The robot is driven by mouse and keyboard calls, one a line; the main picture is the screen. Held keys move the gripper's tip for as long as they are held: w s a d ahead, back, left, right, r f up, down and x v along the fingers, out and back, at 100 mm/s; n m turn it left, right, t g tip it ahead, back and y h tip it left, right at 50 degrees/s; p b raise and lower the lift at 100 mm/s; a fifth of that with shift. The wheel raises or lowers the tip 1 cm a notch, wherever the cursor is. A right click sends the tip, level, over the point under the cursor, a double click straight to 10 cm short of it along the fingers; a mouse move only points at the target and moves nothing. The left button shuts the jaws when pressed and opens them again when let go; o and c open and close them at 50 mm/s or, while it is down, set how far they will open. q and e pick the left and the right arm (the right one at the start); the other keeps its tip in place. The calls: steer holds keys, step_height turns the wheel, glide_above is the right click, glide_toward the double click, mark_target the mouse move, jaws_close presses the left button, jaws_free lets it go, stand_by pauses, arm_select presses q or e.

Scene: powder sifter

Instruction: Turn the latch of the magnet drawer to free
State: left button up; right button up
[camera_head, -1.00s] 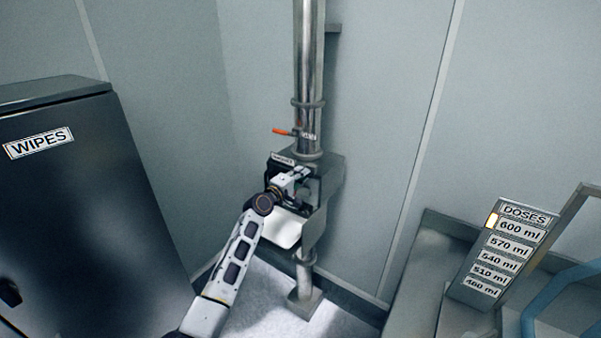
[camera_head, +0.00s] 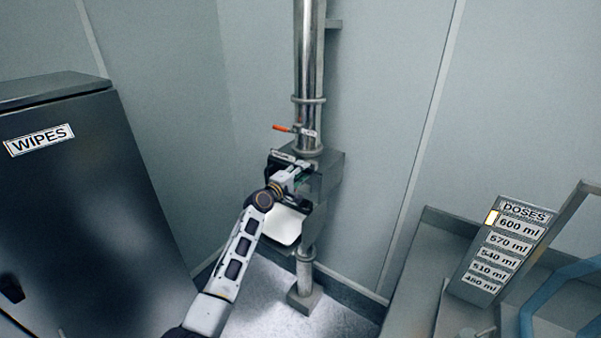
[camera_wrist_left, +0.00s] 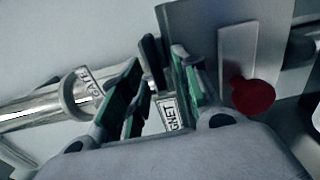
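The magnet drawer housing (camera_head: 325,172) is a grey metal box on the vertical pipe in the head view. Its MAGNET label (camera_wrist_left: 170,113) shows between my fingers in the wrist view. A dark upright bar (camera_wrist_left: 152,62) stands just beyond the fingertips. A round dark red knob (camera_wrist_left: 253,97) sits on a pale plate right of the fingers; I cannot tell which part is the latch. My left gripper (camera_wrist_left: 160,90) has its green-padded fingers apart, with no clear hold on anything. In the head view it covers part of the housing front (camera_head: 296,176). My right gripper is not in view.
An orange-handled GATE valve (camera_head: 282,128) is on the pipe above the housing. A pale chute or tray (camera_head: 284,226) is below my gripper. A dark WIPES cabinet (camera_head: 75,200) stands left, and a DOSES board (camera_head: 505,250) stands right.

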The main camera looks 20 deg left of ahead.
arm_select(q)
steer(key=shift+s, duration=0.15)
steer(key=v, duration=1.1)
steer(key=shift+s, duration=0.35)
stand_by(0.3)
stand_by(0.5)
